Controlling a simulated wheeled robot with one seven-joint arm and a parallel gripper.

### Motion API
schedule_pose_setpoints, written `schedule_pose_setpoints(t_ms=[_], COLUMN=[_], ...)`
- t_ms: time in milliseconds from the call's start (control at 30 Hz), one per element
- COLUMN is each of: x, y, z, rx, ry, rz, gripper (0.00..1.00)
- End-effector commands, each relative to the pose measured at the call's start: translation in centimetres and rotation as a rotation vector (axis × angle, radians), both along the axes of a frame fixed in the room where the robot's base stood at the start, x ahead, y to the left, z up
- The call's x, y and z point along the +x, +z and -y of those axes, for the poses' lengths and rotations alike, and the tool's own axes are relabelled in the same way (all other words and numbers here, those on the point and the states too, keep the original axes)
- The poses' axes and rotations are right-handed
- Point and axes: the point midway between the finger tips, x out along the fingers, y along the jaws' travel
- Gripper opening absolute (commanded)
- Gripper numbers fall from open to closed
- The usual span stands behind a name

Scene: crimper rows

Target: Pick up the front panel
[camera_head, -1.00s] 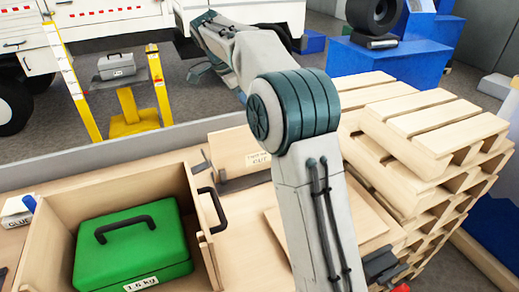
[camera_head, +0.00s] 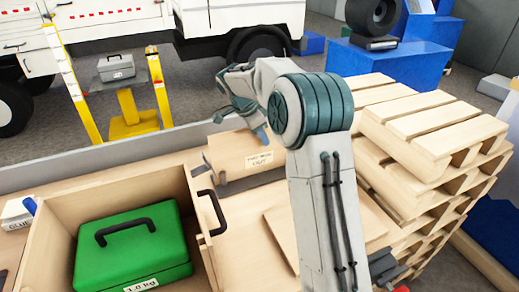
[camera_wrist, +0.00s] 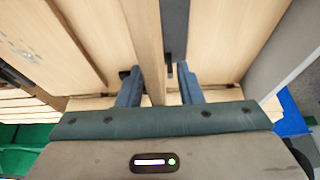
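A wooden piece with a printed label (camera_head: 233,156) stands at the back of the bench, behind the open wooden crate. I take it for the front panel, but cannot be sure. My gripper (camera_head: 262,135) is lowered close above it, partly hidden behind my own arm in the head view. In the wrist view my gripper (camera_wrist: 158,72) is open, its two blue fingers apart. A narrow wooden edge (camera_wrist: 148,40) and a dark grey strip (camera_wrist: 174,25) run between the fingers. I cannot tell whether either finger touches the wood.
The wooden crate (camera_head: 62,205) with a black-handled side holds a green toolbox (camera_head: 135,250). Stacked pallets (camera_head: 430,130) stand at the right. A yellow stand (camera_head: 128,105) with a grey toolbox (camera_head: 116,67) and a white truck (camera_head: 100,25) are beyond the bench.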

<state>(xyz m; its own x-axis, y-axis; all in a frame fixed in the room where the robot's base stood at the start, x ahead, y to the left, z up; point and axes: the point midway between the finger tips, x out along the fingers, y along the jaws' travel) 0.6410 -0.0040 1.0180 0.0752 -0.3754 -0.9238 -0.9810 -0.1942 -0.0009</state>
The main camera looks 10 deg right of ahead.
Motion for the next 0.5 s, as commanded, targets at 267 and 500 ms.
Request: schedule_pose_setpoints(t_ms=[267, 500], x=[0.01, 0.01], y=[-0.28, -0.25], z=[0.05, 0.06], rx=[0.0, 0.0], ry=[0.001, 0.001], rz=[0.0, 0.001], gripper=[0.27, 0.0])
